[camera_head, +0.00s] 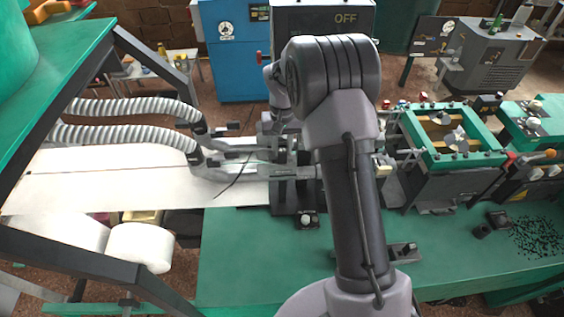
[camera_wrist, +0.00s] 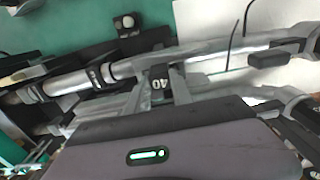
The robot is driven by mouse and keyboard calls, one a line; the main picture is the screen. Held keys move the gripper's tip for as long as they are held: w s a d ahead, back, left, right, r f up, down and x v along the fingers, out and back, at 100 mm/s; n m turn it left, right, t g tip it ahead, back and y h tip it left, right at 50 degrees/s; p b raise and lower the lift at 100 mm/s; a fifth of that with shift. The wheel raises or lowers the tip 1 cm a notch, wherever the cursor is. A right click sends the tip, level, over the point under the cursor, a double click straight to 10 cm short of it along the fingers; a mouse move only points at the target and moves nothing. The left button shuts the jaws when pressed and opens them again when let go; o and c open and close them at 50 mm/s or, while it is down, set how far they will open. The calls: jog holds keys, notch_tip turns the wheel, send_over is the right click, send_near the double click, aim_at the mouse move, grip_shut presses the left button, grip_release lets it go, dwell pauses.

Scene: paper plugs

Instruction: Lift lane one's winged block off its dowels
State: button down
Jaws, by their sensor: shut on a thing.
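A small dark block marked "40" (camera_wrist: 159,84) sits between the two grey fingers of my gripper (camera_wrist: 160,76) in the wrist view. My gripper is shut on it; I take it for the winged block. The block is at the metal tube (camera_wrist: 205,58) that crosses the view. Its wings and dowels cannot be told apart, and its underside is hidden, so whether it is clear of the dowels cannot be told. In the head view the block is too small to make out near the lane machine (camera_head: 285,185), and my arm covers part of that area.
Two ribbed white hoses (camera_head: 130,106) run to the lane machine from the left over a pale paper sheet (camera_head: 100,180). A green-framed unit (camera_head: 455,140) stands to the right. A thin black cable (camera_head: 233,183) hangs by the lanes.

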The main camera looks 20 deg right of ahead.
jog(key=shift+r+p, duration=0.55)
jog(key=shift+r, duration=0.15)
dwell(0.5)
jog(key=shift+r+p, duration=1.15)
jog(key=shift+r, duration=0.4)
jog(key=shift+r+p, duration=1.15)
jog(key=shift+r, duration=0.35)
